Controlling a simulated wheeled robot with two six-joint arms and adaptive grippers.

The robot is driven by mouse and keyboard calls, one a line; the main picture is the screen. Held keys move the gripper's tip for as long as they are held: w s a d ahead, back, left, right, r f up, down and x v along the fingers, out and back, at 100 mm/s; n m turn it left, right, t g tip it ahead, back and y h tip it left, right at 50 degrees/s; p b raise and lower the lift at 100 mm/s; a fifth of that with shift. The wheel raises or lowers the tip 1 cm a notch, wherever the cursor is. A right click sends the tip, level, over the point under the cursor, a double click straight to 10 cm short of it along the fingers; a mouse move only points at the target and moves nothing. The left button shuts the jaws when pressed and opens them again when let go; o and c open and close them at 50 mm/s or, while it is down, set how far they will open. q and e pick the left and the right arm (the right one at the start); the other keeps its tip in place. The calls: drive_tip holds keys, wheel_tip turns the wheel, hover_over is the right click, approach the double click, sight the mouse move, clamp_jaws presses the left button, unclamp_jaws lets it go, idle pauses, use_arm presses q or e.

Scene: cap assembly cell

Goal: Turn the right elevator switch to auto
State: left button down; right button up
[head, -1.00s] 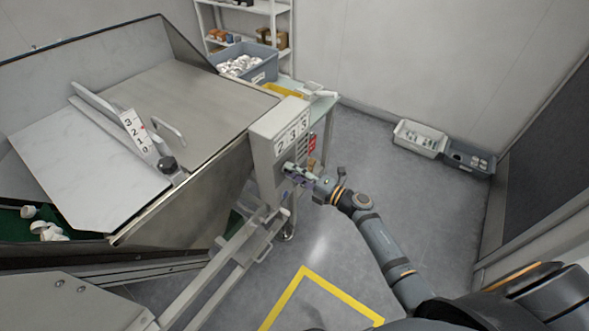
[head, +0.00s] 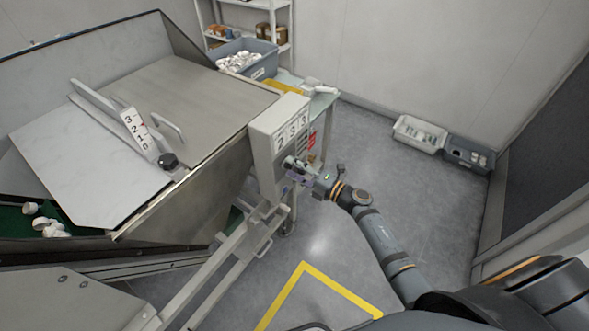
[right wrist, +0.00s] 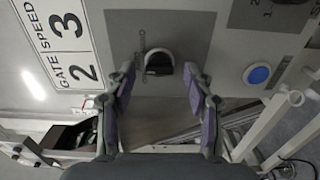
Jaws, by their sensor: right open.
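The switch is a dark rotary knob (right wrist: 158,61) with a pale rim, on a grey square plate of the control box. Small lettering beside it is too small to read surely. The control box (head: 262,150) stands at the end of the big metal hopper in the head view. My right gripper (head: 291,164) is at the box's front face and hides the knob there. In the right wrist view my right gripper (right wrist: 158,75) is open, one finger on each side of the knob, with gaps showing at both sides. My left gripper is not in view.
A blue button (right wrist: 257,75) sits right of the knob, and a white label panel (right wrist: 62,38) with numbers lies left. A metal rail frame (head: 238,250) runs below the box. A table with bins (head: 247,58) stands behind. The floor to the right is mostly clear.

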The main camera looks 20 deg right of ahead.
drive_tip(key=shift+s+d, duration=0.2)
drive_tip(key=shift+s, duration=0.05)
drive_tip(key=v, duration=1.1)
drive_tip(key=shift+s, duration=0.15)
drive_tip(key=shift+d, duration=0.1)
drive_tip(key=s+d+f+m+g+h+p, duration=0.1)
drive_tip(key=s+d+f+m+h, duration=0.3)
drive_tip(key=f, duration=0.4)
drive_tip(key=s+d+f+m+g+h, duration=0.1)
drive_tip(key=d+f+m+h, duration=0.25)
drive_tip(key=f+m, duration=0.4)
drive_tip(key=s+d+f+m+g+h+p, duration=0.1)
drive_tip(key=s+d+f+m+h, duration=0.25)
drive_tip(key=f, duration=0.55)
drive_tip(key=s+a+f+m+g, duration=0.2)
drive_tip(key=s+f, duration=0.3)
drive_tip(key=s, duration=0.4)
drive_tip(key=s+a+f+m+g+p, duration=0.1)
drive_tip(key=s+a+f+m+g, duration=0.2)
drive_tip(key=s, duration=0.7)
drive_tip(key=s+a+f+m+g, duration=0.2)
drive_tip(key=s+f+m+g, duration=0.3)
drive_tip(key=s+f, duration=0.4)
drive_tip(key=shift+s+a+f+h, duration=0.15)
drive_tip(key=shift+s+f+h, duration=0.2)
drive_tip(key=shift+s, duration=0.4)
